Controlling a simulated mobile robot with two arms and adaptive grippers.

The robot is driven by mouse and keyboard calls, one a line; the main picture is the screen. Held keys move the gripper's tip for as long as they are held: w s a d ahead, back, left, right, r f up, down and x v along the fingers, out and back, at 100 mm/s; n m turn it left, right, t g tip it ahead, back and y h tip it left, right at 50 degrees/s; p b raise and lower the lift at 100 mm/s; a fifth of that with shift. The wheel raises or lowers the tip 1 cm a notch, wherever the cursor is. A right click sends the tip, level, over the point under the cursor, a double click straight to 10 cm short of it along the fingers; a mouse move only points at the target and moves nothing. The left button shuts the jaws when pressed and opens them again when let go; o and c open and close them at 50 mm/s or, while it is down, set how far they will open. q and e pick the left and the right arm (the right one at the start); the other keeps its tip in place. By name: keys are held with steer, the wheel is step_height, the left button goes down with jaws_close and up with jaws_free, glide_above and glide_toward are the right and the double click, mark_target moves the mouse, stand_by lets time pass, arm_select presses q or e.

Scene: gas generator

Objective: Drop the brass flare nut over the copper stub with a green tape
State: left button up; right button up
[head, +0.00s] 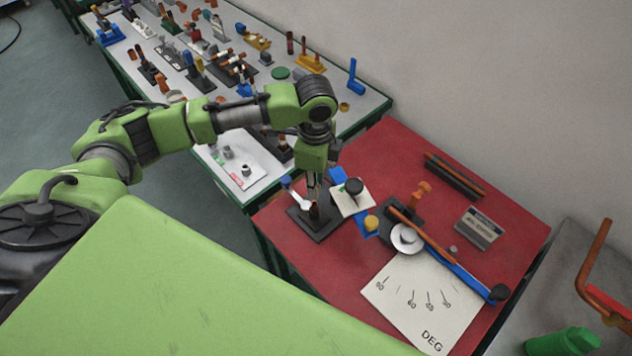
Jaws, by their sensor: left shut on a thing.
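My left gripper (314,192) points straight down over the near left part of the red table top. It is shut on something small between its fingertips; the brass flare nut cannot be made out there. My right gripper is not in view.
The red table (395,150) also holds a bending tool with a blue lever (462,277), a white degree sheet (415,308), a grey labelled block (480,228) and a dark bar (455,177). A grey bench (365,105) behind is crowded with small fixtures. The red table's back is clear.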

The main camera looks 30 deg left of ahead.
arm_select(q)
steer(key=shift+d+r, duration=0.1)
steer(key=shift+d, duration=0.05)
steer(key=shift+r+p, duration=0.1)
steer(key=shift+p, duration=0.6)
step_height(320, 180, down, 5)
steer(key=shift+b, duration=0.9)
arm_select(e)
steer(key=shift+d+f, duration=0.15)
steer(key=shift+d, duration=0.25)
arm_select(q)
steer(key=shift+p, duration=0.45)
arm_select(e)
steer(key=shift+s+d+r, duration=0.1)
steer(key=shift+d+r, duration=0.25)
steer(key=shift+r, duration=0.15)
